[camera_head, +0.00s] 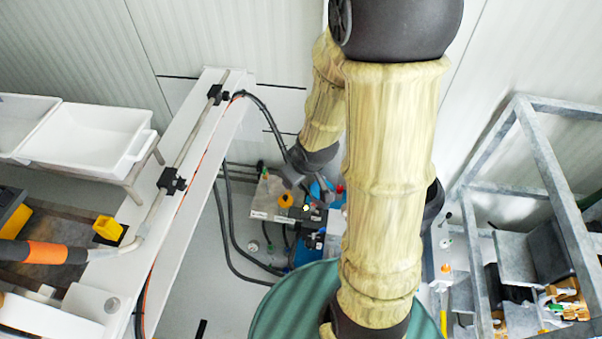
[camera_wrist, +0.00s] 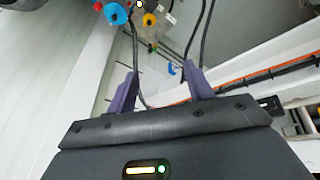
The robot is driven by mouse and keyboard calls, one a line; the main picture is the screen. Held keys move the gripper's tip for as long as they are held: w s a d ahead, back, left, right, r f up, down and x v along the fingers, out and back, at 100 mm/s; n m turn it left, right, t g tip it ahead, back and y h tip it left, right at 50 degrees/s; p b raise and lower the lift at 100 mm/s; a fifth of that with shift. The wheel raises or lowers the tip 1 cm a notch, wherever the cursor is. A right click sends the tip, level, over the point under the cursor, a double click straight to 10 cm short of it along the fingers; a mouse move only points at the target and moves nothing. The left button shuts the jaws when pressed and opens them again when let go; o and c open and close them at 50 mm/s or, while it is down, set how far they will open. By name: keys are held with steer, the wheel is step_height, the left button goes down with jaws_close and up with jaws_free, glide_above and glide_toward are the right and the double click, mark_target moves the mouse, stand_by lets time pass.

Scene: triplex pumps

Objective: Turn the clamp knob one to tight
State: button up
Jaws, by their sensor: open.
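My gripper (camera_wrist: 160,72) is open, its two purple fingers spread with nothing held between them. In the head view, the end of my arm hangs over the pump equipment at the centre back. An orange knob (camera_head: 285,199) sits on that equipment; an orange knob also shows at the top of the wrist view (camera_wrist: 149,19), beyond and apart from the fingers. Two black clamps, a near one (camera_head: 171,181) and a far one (camera_head: 215,94), sit on a rod along the white wall at left. I cannot tell which part is clamp knob one. My arm hides part of the equipment.
Blue and red parts (camera_wrist: 115,14) lie beside the orange knob. Black hoses (camera_head: 230,235) run along the floor. A green round drum (camera_head: 270,314) stands in front, a grey metal frame (camera_head: 550,170) at right, and white trays (camera_head: 85,138) at left.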

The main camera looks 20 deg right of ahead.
steer(key=s+a+r+m+g+p, duration=0.1)
steer(key=s+r+m+g, duration=0.1)
steer(key=s+r+m, duration=0.2)
steer(key=shift+s+a+r+h, duration=0.3)
steer(key=shift+s+r, duration=0.65)
steer(key=shift+r, duration=0.45)
steer(key=shift+s+a+r+m, duration=0.2)
steer(key=shift+s+m, duration=0.1)
steer(key=shift+c, duration=0.4)
